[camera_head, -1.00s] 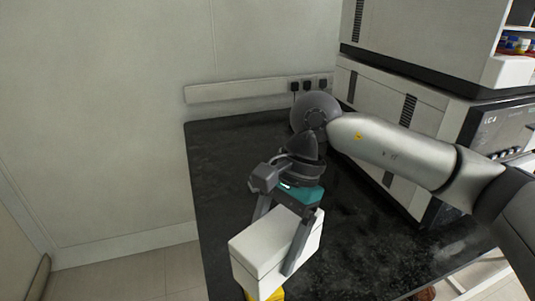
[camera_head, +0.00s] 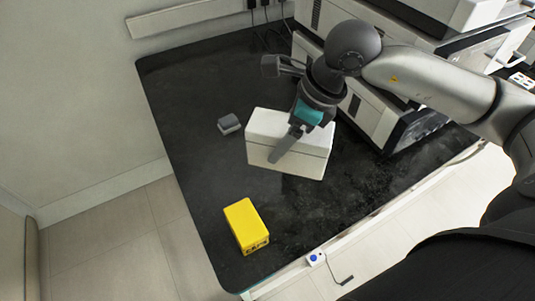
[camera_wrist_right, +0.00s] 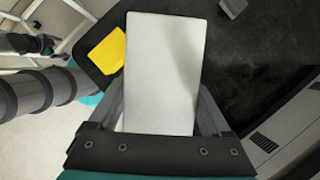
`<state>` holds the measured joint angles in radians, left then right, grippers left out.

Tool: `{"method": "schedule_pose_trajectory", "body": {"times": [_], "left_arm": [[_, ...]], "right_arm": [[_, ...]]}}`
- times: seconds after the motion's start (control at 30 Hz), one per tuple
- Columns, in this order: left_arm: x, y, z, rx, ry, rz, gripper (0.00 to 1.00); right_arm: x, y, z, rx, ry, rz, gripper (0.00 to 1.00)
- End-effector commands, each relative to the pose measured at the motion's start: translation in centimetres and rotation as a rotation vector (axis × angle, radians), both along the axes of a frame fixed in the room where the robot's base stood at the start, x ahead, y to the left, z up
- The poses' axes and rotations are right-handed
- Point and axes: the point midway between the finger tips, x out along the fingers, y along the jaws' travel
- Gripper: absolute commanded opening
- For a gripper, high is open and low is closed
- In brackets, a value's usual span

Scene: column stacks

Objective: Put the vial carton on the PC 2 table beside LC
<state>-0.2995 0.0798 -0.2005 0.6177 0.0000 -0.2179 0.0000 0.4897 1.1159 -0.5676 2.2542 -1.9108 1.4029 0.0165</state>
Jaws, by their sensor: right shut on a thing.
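A white box (camera_head: 312,160), which I take to be the vial carton, is in my right gripper (camera_head: 283,148) over the black table (camera_head: 205,85). One finger lies along its near side; the other is hidden behind it. In the right wrist view, the white box (camera_wrist_right: 163,75) lies between the two fingers of my right gripper (camera_wrist_right: 163,112). I cannot tell whether its underside touches the table. The grey-and-white LC instrument stack (camera_head: 372,108) stands to its right, behind my forearm.
A yellow box (camera_head: 246,226) sits near the table's front left edge. A small grey block (camera_head: 229,124) lies just left of the white box. Black plugs and cables (camera_head: 262,12) are at the back wall. Bare tabletop lies left of the grey block and right of the yellow box.

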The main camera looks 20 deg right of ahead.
Motion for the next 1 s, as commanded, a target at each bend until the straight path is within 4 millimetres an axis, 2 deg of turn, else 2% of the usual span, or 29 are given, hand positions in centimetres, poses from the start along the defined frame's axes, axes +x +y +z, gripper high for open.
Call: {"method": "schedule_pose_trajectory", "body": {"times": [0.03, 0.2, 0.4, 0.67, 0.9, 1.0], "left_arm": [[0.0, 0.0, -0.5, 0.0, 0.0, 0.0, 1.0], [0.0, 0.0, -1.2, 0.0, 0.0, 0.0, 1.0], [0.0, 0.0, -1.9, 0.0, 0.0, 0.0, 1.0], [0.1, 0.0, -2.2, 0.0, 0.0, 0.0, 1.0], [0.1, 0.0, -3.0, 0.0, -0.001, 0.001, 1.0], [0.2, 0.0, -3.0, -0.001, -0.002, 0.002, 1.0]], "right_arm": [[-0.1, 0.0, -1.7, 0.002, 0.004, 0.0, 0.0], [-0.1, 0.0, -6.2, 0.002, 0.003, -0.001, 0.0], [0.0, 0.1, -10.4, 0.003, 0.0, 0.001, 0.0], [0.1, 0.1, -12.3, 0.002, -0.003, 0.002, 0.0], [0.0, 0.1, -15.7, 0.002, -0.001, 0.001, 0.0], [0.0, 0.1, -16.3, 0.002, -0.001, 0.002, 0.0]]}}
